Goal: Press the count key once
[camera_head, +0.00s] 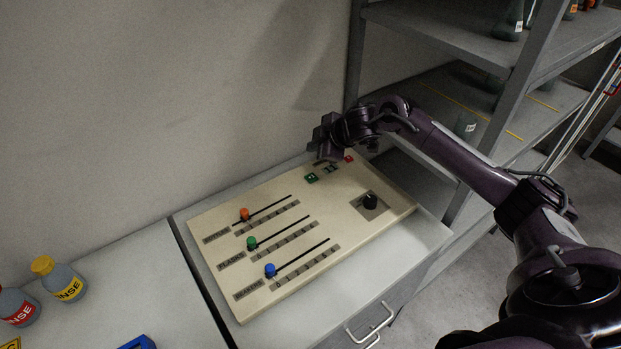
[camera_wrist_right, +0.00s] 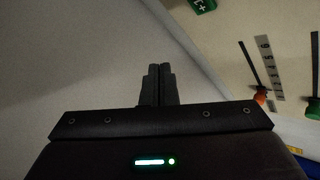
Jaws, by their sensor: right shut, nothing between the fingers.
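The cream control panel (camera_head: 300,225) lies on the bench with a row of small keys at its far right. A green key (camera_head: 312,178) is nearest the sliders, with another greenish key (camera_head: 330,169) and a red key (camera_head: 349,158) beyond it. A green key with a white mark, seemingly "+1", shows at the top edge of the right wrist view (camera_wrist_right: 203,5). My right gripper (camera_head: 325,153) is above the panel's far edge, close to the keys, apart from the marked key in the wrist view. Its fingers (camera_wrist_right: 159,70) are shut and empty. My left gripper is not in view.
The panel has orange (camera_head: 244,214), green (camera_head: 252,243) and blue (camera_head: 270,270) slider knobs and a black dial (camera_head: 370,201). A grey wall (camera_head: 150,100) stands close behind. A shelf rack (camera_head: 535,60) is at right. Rinse bottles (camera_head: 65,283) stand at left.

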